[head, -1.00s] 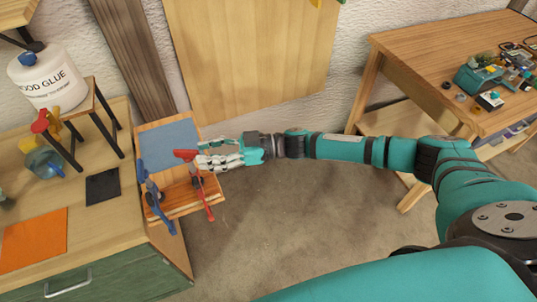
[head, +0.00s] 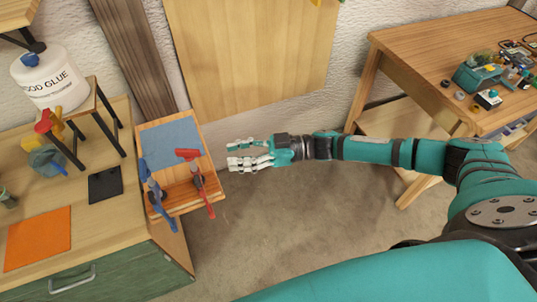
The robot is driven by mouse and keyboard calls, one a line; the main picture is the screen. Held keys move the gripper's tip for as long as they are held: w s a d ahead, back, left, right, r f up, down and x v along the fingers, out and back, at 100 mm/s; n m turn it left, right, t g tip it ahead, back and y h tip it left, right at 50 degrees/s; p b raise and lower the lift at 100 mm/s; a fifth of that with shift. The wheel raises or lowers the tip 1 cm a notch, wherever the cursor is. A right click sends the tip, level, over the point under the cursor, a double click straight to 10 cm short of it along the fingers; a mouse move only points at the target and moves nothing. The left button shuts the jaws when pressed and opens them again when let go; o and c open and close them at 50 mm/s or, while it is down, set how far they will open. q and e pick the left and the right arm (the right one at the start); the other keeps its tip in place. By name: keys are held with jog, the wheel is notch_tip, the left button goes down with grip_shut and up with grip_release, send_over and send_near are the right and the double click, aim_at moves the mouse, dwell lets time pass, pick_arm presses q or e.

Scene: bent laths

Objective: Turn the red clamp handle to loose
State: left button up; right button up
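The red clamp (head: 197,182) stands at the front right of a small wooden stand (head: 178,208), with its red end piece (head: 188,154) at the top and its bar slanting down to the right. A blue clamp (head: 154,190) stands to its left. My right gripper (head: 230,157) is to the right of the red clamp, apart from it, with its fingers spread and pointing left. Nothing shows between them. I cannot tell from here whether the red clamp is tight or loose. My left gripper is not in view.
A workbench (head: 98,237) at left holds an orange sheet (head: 38,238), a black pad (head: 105,184) and a small rack with a glue bottle (head: 48,80). A wooden table (head: 430,62) with tools stands at right. The floor between is clear.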

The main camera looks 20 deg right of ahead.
jog(key=s+d, duration=0.3)
jog(key=d, duration=0.3)
jog(key=shift+s+d+p, duration=0.15)
jog(key=shift+s+p, duration=0.2)
dwell(0.4)
jog(key=shift+r, duration=0.1)
jog(key=v, duration=1.2)
dwell(0.3)
